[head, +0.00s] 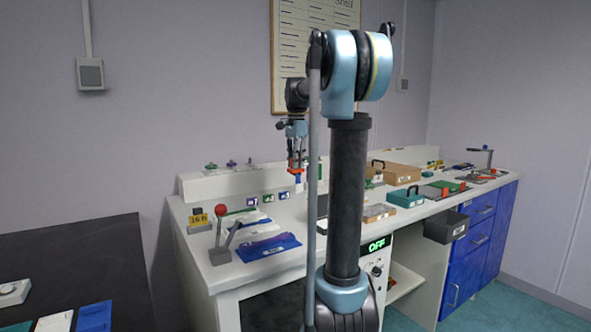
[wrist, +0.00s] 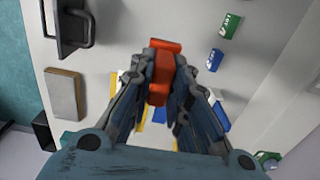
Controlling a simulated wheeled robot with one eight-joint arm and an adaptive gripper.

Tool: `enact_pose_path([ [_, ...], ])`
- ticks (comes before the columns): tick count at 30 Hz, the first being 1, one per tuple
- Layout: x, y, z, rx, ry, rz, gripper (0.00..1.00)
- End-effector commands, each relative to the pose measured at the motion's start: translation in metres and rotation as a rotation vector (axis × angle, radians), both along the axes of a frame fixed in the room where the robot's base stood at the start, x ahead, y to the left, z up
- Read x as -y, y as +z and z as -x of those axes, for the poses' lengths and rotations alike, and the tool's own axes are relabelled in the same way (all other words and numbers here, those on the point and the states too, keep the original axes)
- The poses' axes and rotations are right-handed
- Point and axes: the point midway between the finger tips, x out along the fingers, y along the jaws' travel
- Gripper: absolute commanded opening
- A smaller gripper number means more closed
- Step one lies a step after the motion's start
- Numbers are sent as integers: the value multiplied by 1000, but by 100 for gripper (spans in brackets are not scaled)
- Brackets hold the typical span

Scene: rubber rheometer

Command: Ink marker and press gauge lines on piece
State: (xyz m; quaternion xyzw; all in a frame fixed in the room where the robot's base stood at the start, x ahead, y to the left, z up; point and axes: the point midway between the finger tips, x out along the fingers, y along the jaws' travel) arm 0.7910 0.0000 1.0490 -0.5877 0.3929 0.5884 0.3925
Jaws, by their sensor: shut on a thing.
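My gripper (head: 297,168) is above the bench, pointing down. It is shut on a red-orange block-shaped tool (wrist: 161,76), which appears to be the marker. In the head view a pale part shows at the lower end of what I hold. White and yellow items (wrist: 145,113) lie below the fingers in the wrist view, partly hidden by them. A blue mat (head: 286,241) lies on the bench at the front left. I cannot tell which item is the piece or which is the ink pad.
A lever with a red ball (head: 221,210) stands at the bench's left. A black table (head: 75,255) is at far left.

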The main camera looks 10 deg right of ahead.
Motion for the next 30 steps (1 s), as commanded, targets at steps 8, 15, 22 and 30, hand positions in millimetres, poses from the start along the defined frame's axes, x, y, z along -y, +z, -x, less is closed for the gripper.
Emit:
enact_pose_path([
  [8, 0, 23, 0, 0, 0, 0, 1],
  [15, 0, 42, 0, 0, 0, 0, 1],
  [22, 0, 60, 0, 0, 0, 0, 1],
  [30, 0, 78, 0, 0, 0, 0, 1],
])
